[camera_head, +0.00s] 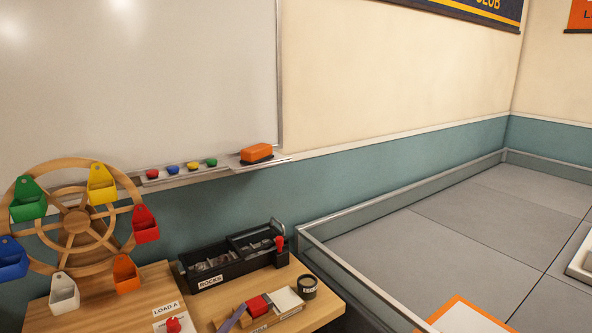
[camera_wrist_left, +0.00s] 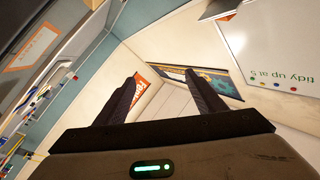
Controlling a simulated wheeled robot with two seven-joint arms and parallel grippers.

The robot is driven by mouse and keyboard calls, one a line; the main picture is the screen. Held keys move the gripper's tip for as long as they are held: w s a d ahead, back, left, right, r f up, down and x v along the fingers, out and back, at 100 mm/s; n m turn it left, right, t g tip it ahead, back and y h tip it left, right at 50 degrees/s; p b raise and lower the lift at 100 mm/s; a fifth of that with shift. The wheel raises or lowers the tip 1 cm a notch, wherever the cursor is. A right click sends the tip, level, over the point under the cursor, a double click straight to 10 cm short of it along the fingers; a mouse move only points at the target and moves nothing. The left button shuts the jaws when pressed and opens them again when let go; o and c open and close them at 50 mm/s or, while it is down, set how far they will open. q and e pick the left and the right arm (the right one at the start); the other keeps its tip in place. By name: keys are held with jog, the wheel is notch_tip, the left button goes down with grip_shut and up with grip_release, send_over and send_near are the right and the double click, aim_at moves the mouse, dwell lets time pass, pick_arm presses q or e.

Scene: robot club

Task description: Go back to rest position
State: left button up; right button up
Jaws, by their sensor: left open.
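My left gripper (camera_wrist_left: 157,97) shows in the left wrist view, its two dark fingers apart with nothing between them. It points toward the walls and ceiling of the room, away from any table. Neither of my arms shows in the head view, and my right gripper is in no view.
A wooden table (camera_head: 335,302) at lower left bears a wheel with coloured buckets (camera_head: 77,222), a black box labelled rocks (camera_head: 235,262) and a small dark tin (camera_head: 307,286). A whiteboard (camera_head: 140,80) hangs behind. A low-walled grey floor arena (camera_head: 480,225) lies to the right, mostly clear.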

pick_arm(q)
jog(key=s+a+f+n+g+y, duration=0.2)
jog(key=s+a+f+n, duration=0.1)
jog(key=s+f, duration=0.4)
jog(key=s+a+f+n+g+y, duration=0.2)
jog(key=s+a+f+n+g, duration=0.1)
jog(key=s+f, duration=0.5)
jog(key=s+a+f+n+g+y, duration=0.3)
jog(key=s+f, duration=0.4)
jog(key=f, duration=0.4)
jog(key=shift+s+n, duration=0.3)
jog(key=shift+n, duration=0.3)
